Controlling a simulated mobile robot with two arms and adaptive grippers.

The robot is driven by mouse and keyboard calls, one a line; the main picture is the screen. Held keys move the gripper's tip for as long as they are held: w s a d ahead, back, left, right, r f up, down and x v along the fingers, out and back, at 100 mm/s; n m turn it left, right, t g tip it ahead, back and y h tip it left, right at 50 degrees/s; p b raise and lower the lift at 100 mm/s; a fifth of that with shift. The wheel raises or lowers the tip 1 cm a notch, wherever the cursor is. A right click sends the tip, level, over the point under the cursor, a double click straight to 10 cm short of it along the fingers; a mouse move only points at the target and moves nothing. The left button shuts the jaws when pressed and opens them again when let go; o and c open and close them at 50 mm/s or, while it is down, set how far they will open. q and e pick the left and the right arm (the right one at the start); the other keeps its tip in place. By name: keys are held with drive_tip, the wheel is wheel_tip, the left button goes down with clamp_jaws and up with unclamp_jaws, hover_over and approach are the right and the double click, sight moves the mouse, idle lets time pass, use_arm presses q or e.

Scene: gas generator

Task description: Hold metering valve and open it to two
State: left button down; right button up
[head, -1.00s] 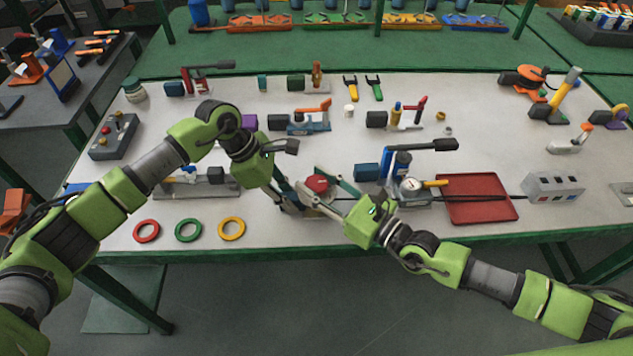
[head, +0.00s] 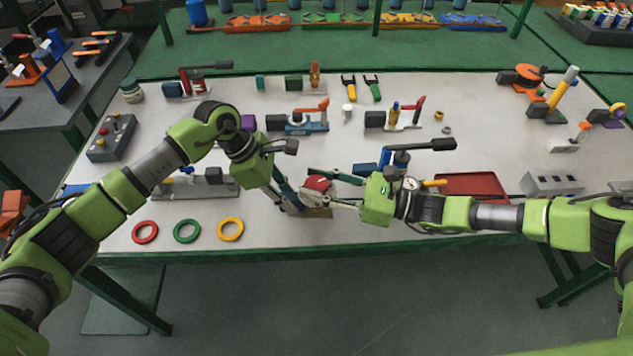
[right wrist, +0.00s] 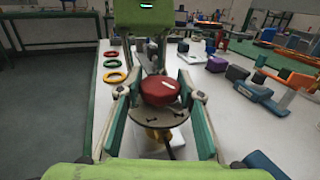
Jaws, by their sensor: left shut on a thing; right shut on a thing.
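The metering valve has a round red knob (head: 317,183) with a white pointer mark, above a pale disc, near the table's front edge. In the right wrist view the knob (right wrist: 160,91) sits above the marked disc (right wrist: 160,114); its numbers are too small to read. My left gripper (head: 288,203) is shut on the valve's lower body from the left, its contact partly hidden. My right gripper (head: 321,187) comes in from the right, its fingers on either side of the red knob and shut on it. The left gripper shows behind the knob in the right wrist view.
Red, green and yellow rings (head: 230,229) lie at front left. A gauge device with a black-handled lever (head: 430,145) and a red tray (head: 480,185) stand close to my right arm. Several other valves stand farther back. Bare tabletop lies between them.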

drive_tip(key=shift+d+f, duration=0.35)
drive_tip(key=shift+f, duration=0.05)
drive_tip(key=o, duration=1.1)
drive_tip(key=shift+a+r, duration=0.15)
drive_tip(key=shift+r, duration=0.05)
drive_tip(key=v, duration=1.2)
drive_tip(key=shift+w, duration=0.1)
